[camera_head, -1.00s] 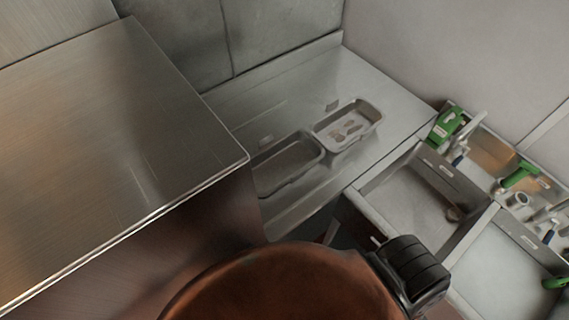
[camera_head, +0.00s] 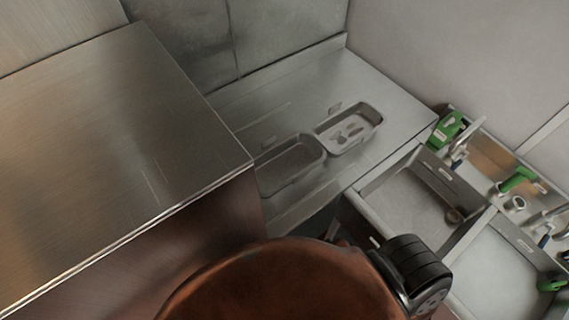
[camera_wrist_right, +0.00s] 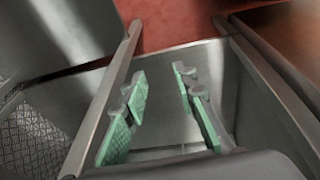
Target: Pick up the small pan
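Two shallow grey rectangular pans lie end to end on the steel counter in the head view: a farther pan (camera_head: 378,107) with small dark shapes in it, and a nearer pan (camera_head: 318,150) that looks empty. I cannot tell which one is the small pan. In the right wrist view my right gripper (camera_wrist_right: 160,90) is open, its green-padded fingers apart with nothing between them. It is over a metal trough-like space between two rails. No pan can be made out in that view. My left gripper shows in neither view.
A large steel worktop (camera_head: 100,130) fills the left of the head view, higher than the counter (camera_head: 385,85). A double sink (camera_head: 405,195) is at the right, with a small brown round thing (camera_head: 453,215) in it. Green items (camera_head: 447,128) stand behind the sink.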

